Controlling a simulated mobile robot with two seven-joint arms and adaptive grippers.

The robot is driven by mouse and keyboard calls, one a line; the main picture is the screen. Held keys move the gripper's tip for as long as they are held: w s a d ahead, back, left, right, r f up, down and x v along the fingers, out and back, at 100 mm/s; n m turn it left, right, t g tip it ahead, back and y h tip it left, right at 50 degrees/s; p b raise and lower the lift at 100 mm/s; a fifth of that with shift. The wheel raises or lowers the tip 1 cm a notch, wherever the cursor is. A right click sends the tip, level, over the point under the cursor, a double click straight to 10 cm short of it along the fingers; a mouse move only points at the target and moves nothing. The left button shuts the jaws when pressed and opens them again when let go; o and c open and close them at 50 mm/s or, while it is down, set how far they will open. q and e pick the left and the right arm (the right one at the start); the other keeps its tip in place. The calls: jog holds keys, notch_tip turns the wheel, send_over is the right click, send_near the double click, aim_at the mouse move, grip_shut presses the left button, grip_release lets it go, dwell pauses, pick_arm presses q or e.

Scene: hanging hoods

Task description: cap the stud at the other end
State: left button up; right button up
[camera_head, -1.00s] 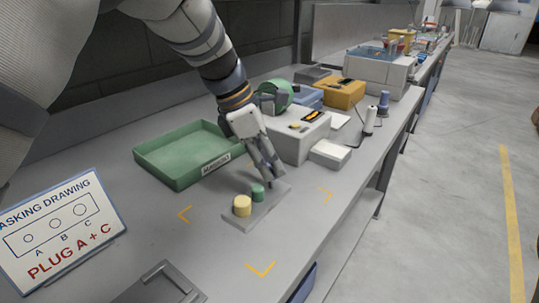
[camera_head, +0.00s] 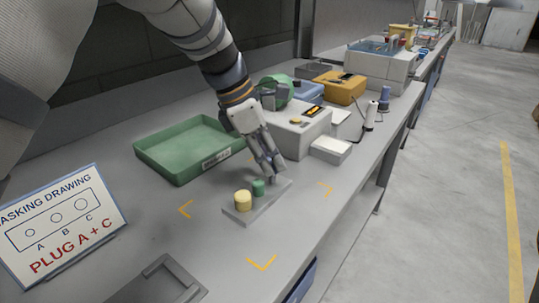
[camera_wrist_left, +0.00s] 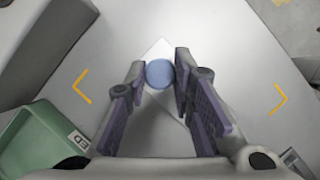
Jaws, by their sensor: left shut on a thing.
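A flat grey plate (camera_head: 239,215) lies on the bench between yellow corner marks. A yellow cap (camera_head: 243,201) stands at its near end, and a green cap (camera_head: 258,187) stands farther along it. My left gripper (camera_head: 274,172) is over the far end of the plate, pointing down. In the left wrist view, the gripper (camera_wrist_left: 160,75) is shut on a round blue cap (camera_wrist_left: 159,73), over the plate's far corner (camera_wrist_left: 160,47). The head view does not show clearly whether the blue cap touches a stud. My right gripper is not in view.
A green tray (camera_head: 166,160) stands left of the plate. A drawing sign (camera_head: 62,228) reading "PLUG A + C" is at the near left. A grey box machine (camera_head: 302,140) and a small white box (camera_head: 331,150) stand behind the gripper. The bench right of the plate is clear.

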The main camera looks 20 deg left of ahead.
pick_arm(q)
jog(key=shift+f, duration=1.2)
dwell(0.3)
jog(key=o, duration=0.8)
jog(key=shift+o, duration=0.2)
jog(key=v, duration=1.2)
